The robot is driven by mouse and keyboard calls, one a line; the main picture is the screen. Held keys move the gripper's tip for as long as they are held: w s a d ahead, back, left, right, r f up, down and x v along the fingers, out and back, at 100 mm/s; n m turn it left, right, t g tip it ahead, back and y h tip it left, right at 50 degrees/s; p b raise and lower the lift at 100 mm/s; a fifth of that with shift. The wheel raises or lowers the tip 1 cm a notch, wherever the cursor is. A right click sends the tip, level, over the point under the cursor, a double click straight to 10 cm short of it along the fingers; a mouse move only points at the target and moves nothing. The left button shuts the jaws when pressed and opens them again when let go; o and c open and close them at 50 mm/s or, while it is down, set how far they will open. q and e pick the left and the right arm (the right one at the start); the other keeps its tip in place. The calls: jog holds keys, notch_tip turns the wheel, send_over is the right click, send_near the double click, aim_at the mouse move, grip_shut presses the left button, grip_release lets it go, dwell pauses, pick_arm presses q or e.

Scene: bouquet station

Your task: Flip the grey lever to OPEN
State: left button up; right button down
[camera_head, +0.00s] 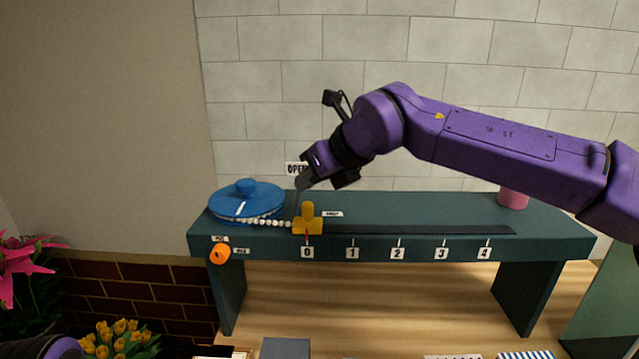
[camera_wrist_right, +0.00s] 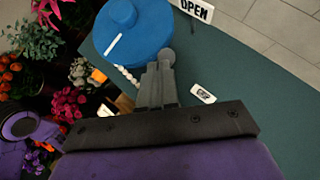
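My right gripper (camera_head: 299,187) reaches in from the right over the shelf, just below the OPEN sign (camera_head: 292,168). In the right wrist view its grey fingers (camera_wrist_right: 158,72) lie close together, with no clear gap. A rounded grey piece (camera_wrist_right: 168,55), probably the lever's knob, shows just past the fingertips. I cannot tell whether they touch it. The rest of the lever is hidden behind the fingers. The OPEN sign also shows in the wrist view (camera_wrist_right: 196,10), beyond the knob. My left gripper is not in view; only a purple part of my left arm shows at bottom left.
A blue round lid (camera_head: 246,198) with white beads at its edge is left of the gripper. A yellow slider (camera_head: 308,220) stands at 0 on the dark track (camera_head: 420,230). A pink cup (camera_head: 513,199) stands at the right. The shelf middle is clear.

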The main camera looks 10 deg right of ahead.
jog(key=shift+w+a, duration=0.1)
jog(key=shift+a, duration=0.15)
jog(key=shift+d, duration=0.15)
jog(key=shift+r, duration=0.1)
jog(key=shift+r+p, duration=0.75)
